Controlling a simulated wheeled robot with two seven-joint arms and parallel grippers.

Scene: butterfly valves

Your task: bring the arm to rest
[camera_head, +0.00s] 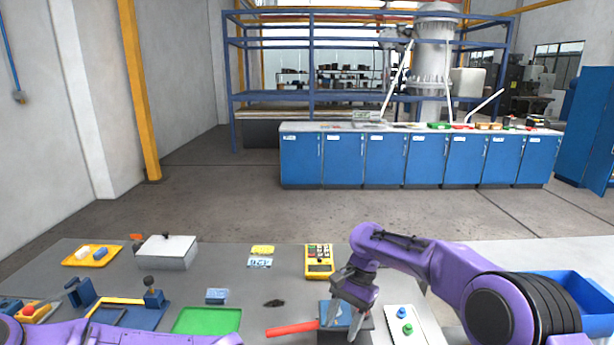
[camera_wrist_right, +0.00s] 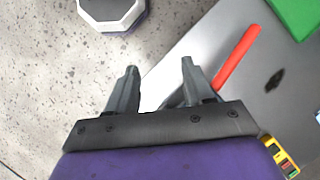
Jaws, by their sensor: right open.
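My right gripper (camera_head: 350,316) is at the front of the grey table, in front of a small dark block with a blue top (camera_head: 326,311). Its two fingers point down and stand apart. In the right wrist view the gripper (camera_wrist_right: 158,86) is open, with only floor and the table edge between its fingers. A red valve handle (camera_head: 292,329) sticks out to the left of the block. My left gripper is not in view; only purple links of that arm show at the bottom left.
The grey table (camera_head: 225,270) holds a yellow meter (camera_head: 319,262), a green tray (camera_head: 207,321), a white box (camera_head: 167,251), a yellow tray (camera_head: 92,255) and a white panel with green and blue knobs (camera_head: 405,325). A blue bin (camera_head: 570,300) stands at the right.

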